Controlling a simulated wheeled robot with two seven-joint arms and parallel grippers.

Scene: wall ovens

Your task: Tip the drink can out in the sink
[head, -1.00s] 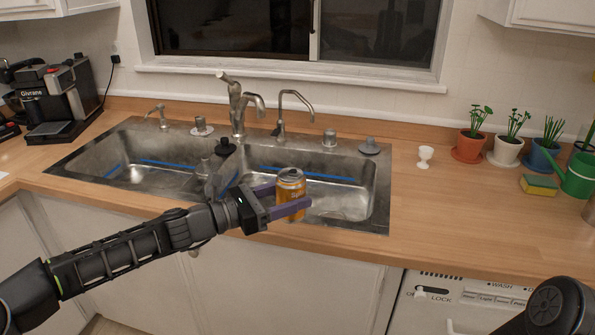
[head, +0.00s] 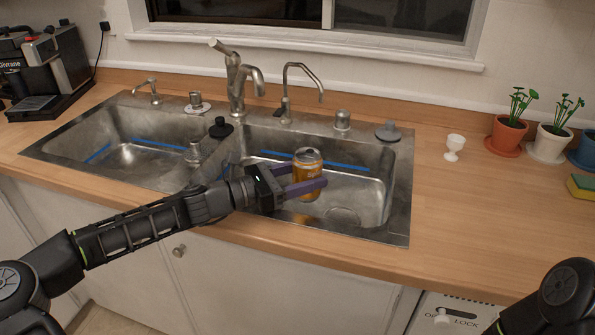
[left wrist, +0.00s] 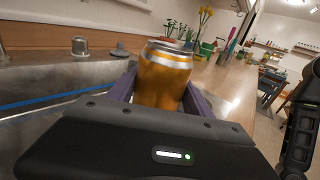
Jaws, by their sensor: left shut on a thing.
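The drink can (head: 308,171) is orange with a silver top and stands close to upright. My left gripper (head: 306,188) is shut on the can, with its purple fingers on either side of it. In the head view the can is over the right basin of the steel sink (head: 399,215), near its front side. The can also shows in the left wrist view (left wrist: 163,78), between the two fingers. Whether the can touches the basin floor is hard to tell. My right arm shows at the lower right of the head view, but its gripper is out of view.
Taps (head: 238,80) and a thin spout (head: 302,75) stand behind the basins. A white egg cup (head: 454,147), potted plants (head: 508,125) and a sponge (head: 581,187) are on the counter at right. A coffee machine (head: 45,75) is at left.

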